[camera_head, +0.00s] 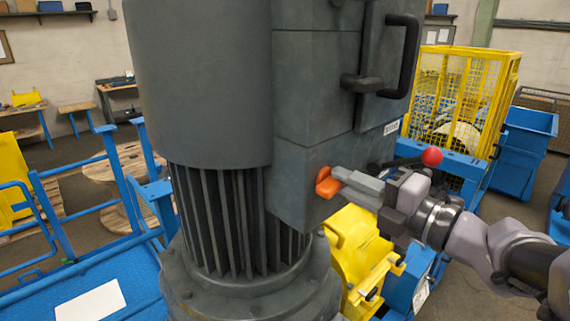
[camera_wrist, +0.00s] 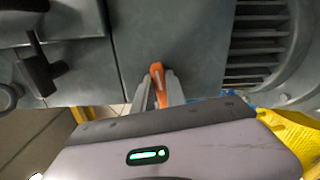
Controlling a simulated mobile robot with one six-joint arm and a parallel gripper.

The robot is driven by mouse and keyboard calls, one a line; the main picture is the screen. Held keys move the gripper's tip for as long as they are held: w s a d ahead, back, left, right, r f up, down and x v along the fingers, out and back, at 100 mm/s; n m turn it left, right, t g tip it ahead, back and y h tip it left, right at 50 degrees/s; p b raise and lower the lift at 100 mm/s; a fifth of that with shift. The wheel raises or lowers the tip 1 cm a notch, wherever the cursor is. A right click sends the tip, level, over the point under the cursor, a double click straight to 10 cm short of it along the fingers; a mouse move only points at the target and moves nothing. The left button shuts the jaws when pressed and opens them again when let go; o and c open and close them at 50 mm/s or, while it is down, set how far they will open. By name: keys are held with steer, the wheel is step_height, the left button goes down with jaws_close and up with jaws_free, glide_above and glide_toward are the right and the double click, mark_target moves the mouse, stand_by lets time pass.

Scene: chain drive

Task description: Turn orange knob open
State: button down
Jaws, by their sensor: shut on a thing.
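The orange knob (camera_head: 326,184) sits low on the grey box on the side of the large grey motor (camera_head: 200,85). My gripper (camera_head: 340,180) reaches in from the right and is shut on the knob. In the wrist view the orange knob (camera_wrist: 157,82) stands between the two grey fingers (camera_wrist: 158,92) and looks slightly tilted. The fingers hide part of the knob's sides.
A black handle (camera_head: 403,58) sticks out from the box above my gripper. A red ball (camera_head: 432,157) on a black lever is just behind my wrist. A yellow housing (camera_head: 355,240) lies below. Blue rails (camera_head: 60,230) stand at the left.

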steer(key=shift+f+m, duration=0.1)
steer(key=shift+m, duration=0.8)
steer(key=c, duration=1.4)
jaws_free()
steer(key=shift+o, duration=0.2)
steer(key=v, duration=1.7)
steer(key=shift+s+d+p, duration=0.2)
steer(key=shift+p, duration=0.25)
